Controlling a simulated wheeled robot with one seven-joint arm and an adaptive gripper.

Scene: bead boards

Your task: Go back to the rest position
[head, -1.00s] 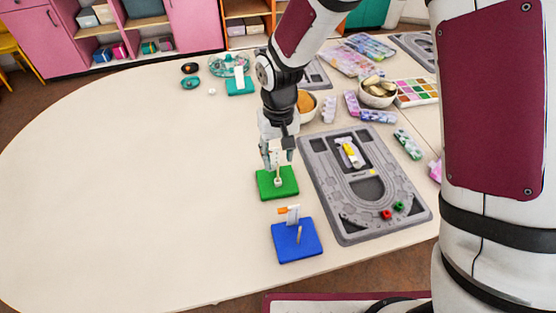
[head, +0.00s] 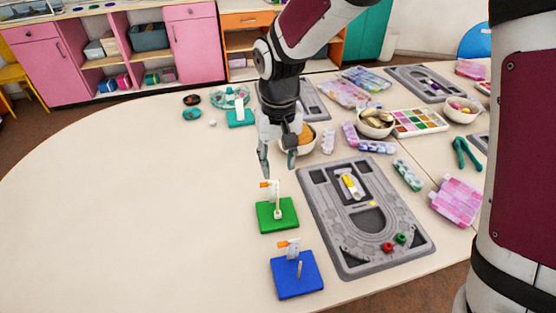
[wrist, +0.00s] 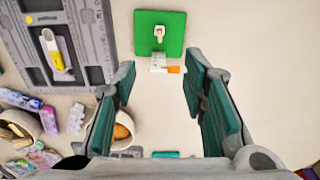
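My gripper (head: 279,172) is open and empty above the table, just over and behind the green board. In the wrist view its two fingers (wrist: 166,85) stand wide apart with nothing between the pads. The green board (head: 266,224) carries an upright peg (head: 278,208) and a small white flag with an orange tip (head: 271,189). The green board also shows in the wrist view (wrist: 173,43), beyond the fingertips. The blue board (head: 296,285) lies nearer the front, with its own peg (head: 299,269) and orange-tipped white flag (head: 291,247).
A grey bead tray (head: 331,232) lies right of the boards, with red (head: 387,247) and green (head: 400,239) beads on it. Bowls, including one with an orange content (head: 303,137), and bead boxes fill the back right. The table's left side (head: 130,200) is clear.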

